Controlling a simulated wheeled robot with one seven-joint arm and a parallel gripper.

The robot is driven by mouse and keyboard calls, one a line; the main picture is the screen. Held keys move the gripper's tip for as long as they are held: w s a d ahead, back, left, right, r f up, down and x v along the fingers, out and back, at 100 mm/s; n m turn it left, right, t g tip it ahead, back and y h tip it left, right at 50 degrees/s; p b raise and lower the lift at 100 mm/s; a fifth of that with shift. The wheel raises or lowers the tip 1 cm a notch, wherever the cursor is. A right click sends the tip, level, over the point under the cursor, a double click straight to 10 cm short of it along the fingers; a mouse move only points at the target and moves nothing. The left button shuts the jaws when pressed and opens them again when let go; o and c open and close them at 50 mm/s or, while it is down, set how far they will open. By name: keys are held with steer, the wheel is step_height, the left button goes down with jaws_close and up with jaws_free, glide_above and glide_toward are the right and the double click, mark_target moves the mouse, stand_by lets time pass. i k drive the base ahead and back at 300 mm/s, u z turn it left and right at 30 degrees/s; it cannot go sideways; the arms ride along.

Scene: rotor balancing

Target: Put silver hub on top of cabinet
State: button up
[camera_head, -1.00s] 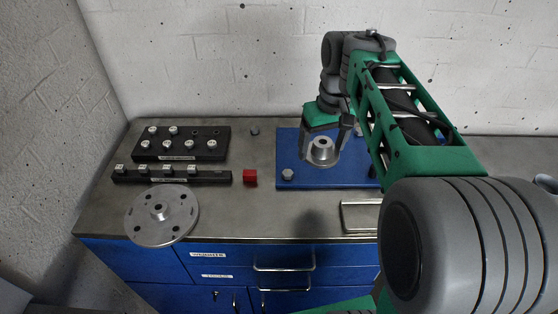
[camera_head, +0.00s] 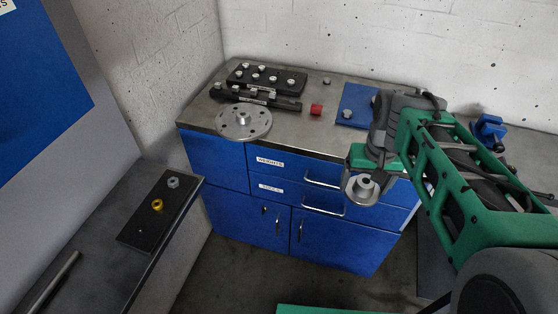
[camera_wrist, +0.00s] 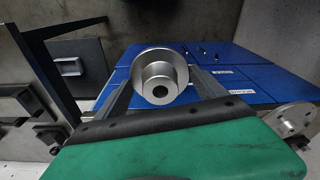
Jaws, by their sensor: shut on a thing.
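The silver hub (camera_head: 362,188) is a round flanged piece with a bored boss, held in my gripper (camera_head: 362,176). In the wrist view the hub (camera_wrist: 160,78) sits between the two fingers of my gripper (camera_wrist: 160,88), which are shut on it. In the head view the hub is in the air in front of the blue cabinet (camera_head: 222,164), lower than its grey worktop and near the right end of its drawers. Another cabinet or bench (camera_head: 110,190) with a dark top stands at the left front.
The left bench bears a black plate with a gold hub (camera_head: 157,205) and a silver one (camera_head: 173,183). Open floor lies between.

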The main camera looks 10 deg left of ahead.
mark_target(322, 137)
steer(key=z, duration=1.15)
steer(key=k, duration=0.1)
steer(key=u, duration=2.35)
steer(key=i, duration=1)
steer(key=u, duration=0.05)
